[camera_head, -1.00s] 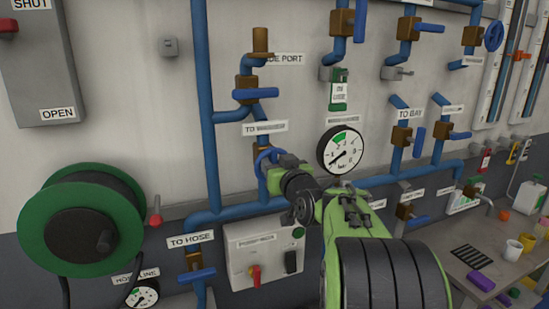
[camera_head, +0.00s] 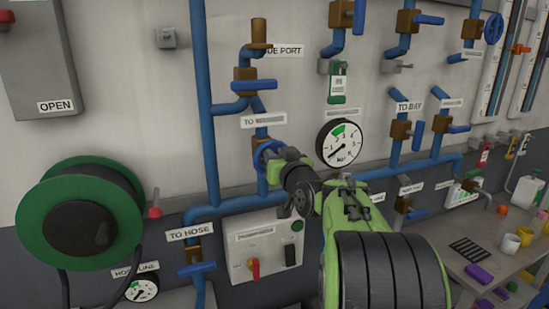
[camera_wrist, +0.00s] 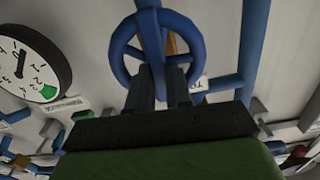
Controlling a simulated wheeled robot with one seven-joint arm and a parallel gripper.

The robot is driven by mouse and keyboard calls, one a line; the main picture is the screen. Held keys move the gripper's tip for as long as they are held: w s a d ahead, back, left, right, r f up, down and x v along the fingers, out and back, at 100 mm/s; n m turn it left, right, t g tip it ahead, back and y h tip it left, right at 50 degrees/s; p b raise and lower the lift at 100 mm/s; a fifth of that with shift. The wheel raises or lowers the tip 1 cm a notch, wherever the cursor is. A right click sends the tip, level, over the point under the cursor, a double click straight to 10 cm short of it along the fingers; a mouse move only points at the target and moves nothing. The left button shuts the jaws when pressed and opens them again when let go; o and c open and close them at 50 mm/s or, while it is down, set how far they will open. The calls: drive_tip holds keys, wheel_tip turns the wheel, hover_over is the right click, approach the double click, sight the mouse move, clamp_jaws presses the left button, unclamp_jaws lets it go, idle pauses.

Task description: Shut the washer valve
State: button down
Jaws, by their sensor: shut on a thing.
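The blue handwheel valve (camera_head: 262,147) sits on a vertical blue pipe on the wall, under a label (camera_head: 264,121) that starts with "TO"; the rest is too blurred to read. My gripper (camera_head: 273,156) reaches it from the lower right and hides part of the wheel. In the wrist view, the blue wheel (camera_wrist: 119,52) faces me, and the two dark fingers of my gripper (camera_wrist: 168,78) are shut on its near rim. How far the valve is turned cannot be told.
A pressure gauge (camera_head: 339,142) hangs right of the wheel. A lever valve (camera_head: 252,86) sits above it. A switch box (camera_head: 265,250) is below, and a green hose reel (camera_head: 80,213) at left. A cluttered table (camera_head: 455,262) stands at right.

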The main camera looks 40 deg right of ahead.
drive_tip(key=shift+s+d+f+m+b, duration=0.1)
drive_tip(key=shift+d+f+m+b, duration=0.25)
drive_tip(key=shift+m, duration=2.45)
drive_tip(key=shift+d+f+m+b, duration=0.15)
drive_tip(key=shift+m+b, duration=0.45)
drive_tip(key=shift+m, duration=2.2)
drive_tip(key=shift+s+d+f+m+b, duration=0.2)
drive_tip(key=shift+m+b, duration=0.25)
drive_tip(key=shift+m, duration=2.35)
drive_tip(key=shift+w+f, duration=0.1)
drive_tip(key=shift+w, duration=0.05)
drive_tip(key=c, duration=1)
unclamp_jaws()
drive_tip(key=shift+c, duration=0.2)
